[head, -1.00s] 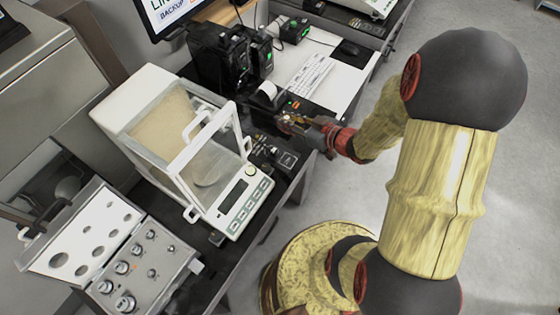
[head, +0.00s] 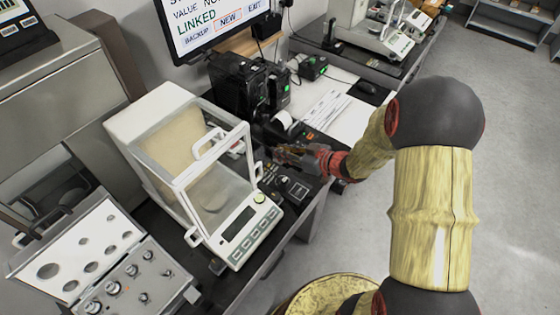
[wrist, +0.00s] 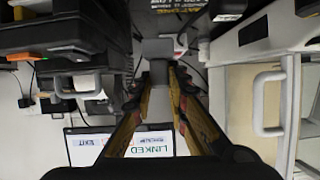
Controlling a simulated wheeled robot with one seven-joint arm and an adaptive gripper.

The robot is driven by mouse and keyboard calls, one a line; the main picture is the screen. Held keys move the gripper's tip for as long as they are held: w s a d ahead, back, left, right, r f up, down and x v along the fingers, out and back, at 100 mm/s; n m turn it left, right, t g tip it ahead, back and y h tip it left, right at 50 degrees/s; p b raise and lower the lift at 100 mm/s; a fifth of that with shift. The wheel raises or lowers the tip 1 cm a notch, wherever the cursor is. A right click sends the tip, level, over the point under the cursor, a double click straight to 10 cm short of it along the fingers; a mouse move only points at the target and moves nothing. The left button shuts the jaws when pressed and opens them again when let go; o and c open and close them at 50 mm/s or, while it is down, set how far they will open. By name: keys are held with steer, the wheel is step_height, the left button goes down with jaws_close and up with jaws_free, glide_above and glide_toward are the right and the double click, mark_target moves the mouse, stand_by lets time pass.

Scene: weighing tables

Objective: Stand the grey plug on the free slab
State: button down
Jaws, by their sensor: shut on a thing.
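In the wrist view my gripper (wrist: 160,75) is shut on the grey plug (wrist: 158,47), a small blocky grey piece at its fingertips. In the head view my gripper (head: 287,152) is over the dark table, just behind and right of the glass-sided balance; the plug is too small to make out there. Small dark slabs (head: 297,190) lie beside the balance, in front of my gripper, some with small pieces on them. I cannot tell which slab is free.
The balance (head: 243,225) stands close to my gripper on the left. An open case of weights (head: 120,285) lies nearer. Black devices (head: 240,85), a keyboard (head: 325,112) and a monitor (head: 215,25) are behind. Open floor lies to the right.

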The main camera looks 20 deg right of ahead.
steer(key=shift+w+f+b, duration=0.4)
steer(key=shift+w+f, duration=0.55)
steer(key=shift+f, duration=0.25)
step_height(320, 180, down, 3)
steer(key=shift+w+f+b, duration=0.15)
steer(key=shift+b, duration=0.9)
steer(key=c, duration=1.7)
jaws_free()
steer(key=shift+o, duration=0.4)
